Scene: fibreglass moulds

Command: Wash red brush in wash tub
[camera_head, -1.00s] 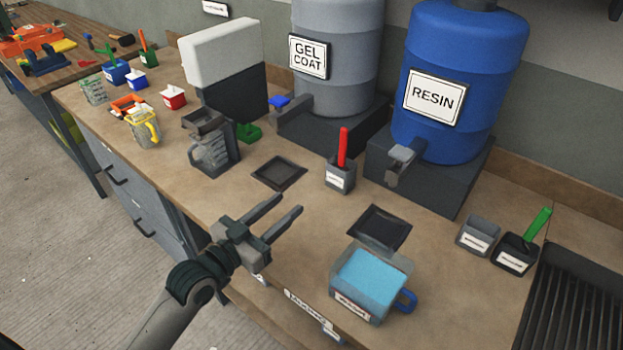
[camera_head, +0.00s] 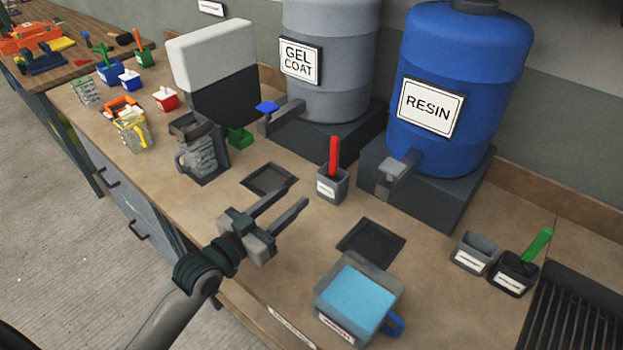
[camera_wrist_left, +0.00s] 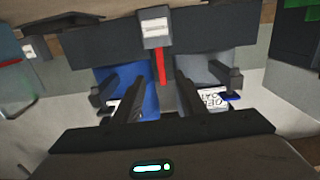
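The red brush (camera_head: 333,156) stands upright in a small grey labelled holder (camera_head: 331,186) in front of the gel coat drum. In the left wrist view the red brush (camera_wrist_left: 161,66) shows above and between the fingers, below its holder (camera_wrist_left: 155,28). The wash tub is most likely the grey container of light blue liquid (camera_head: 354,302) with a blue handle, at the front of the bench. My left gripper (camera_head: 282,205) is open and empty above the bench, to the left of the brush and apart from it. My right gripper is not in view.
The gel coat drum (camera_head: 330,60) and blue resin drum (camera_head: 462,90) stand behind on dark bases. Two dark square pads (camera_head: 372,243) lie flat. A grey holder (camera_head: 473,253) and a black holder with a green brush (camera_head: 538,243) stand at the right. Cups crowd the left.

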